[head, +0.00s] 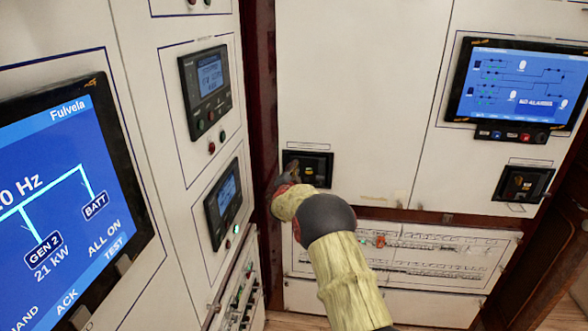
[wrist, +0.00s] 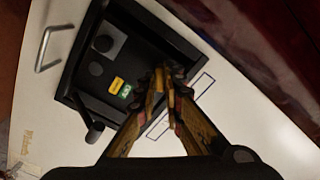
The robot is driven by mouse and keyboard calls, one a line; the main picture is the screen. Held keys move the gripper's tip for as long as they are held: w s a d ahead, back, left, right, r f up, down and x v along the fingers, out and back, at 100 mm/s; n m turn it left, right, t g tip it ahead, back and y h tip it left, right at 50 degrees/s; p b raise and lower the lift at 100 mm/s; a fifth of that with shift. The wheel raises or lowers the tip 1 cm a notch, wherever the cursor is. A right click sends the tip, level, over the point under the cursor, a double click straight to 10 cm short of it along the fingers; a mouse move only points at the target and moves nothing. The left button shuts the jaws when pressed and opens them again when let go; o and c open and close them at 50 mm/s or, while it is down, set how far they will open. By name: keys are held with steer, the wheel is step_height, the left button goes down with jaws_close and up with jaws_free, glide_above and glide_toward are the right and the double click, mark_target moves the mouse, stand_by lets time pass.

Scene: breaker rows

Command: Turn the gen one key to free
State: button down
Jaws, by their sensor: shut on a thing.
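A black breaker unit (head: 312,167) is set in the white panel ahead, at the end of my arm in the head view. In the wrist view this unit (wrist: 105,72) shows a yellow label, a green label and a black handle (wrist: 95,131). My gripper (wrist: 166,82) has its fingers closed together at the unit's right side. It also shows in the head view (head: 289,172), partly hidden by my arm. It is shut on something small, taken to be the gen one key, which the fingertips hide. I cannot read the key's position.
A second black breaker unit (head: 523,184) is to the right, below a blue screen (head: 522,85). A panel with rows of small breakers (head: 400,255) lies below. Screens and controllers (head: 205,92) line the left wall close to my arm. A metal handle (wrist: 60,45) stands beside the unit.

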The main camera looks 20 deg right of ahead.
steer(key=n+p, duration=0.3)
steer(key=n, duration=0.7)
steer(key=shift+f, duration=0.15)
steer(key=shift+n, duration=0.3)
stand_by(0.3)
steer(key=c, duration=1.9)
jaws_free()
steer(key=shift+s, duration=0.1)
steer(key=v, duration=1.2)
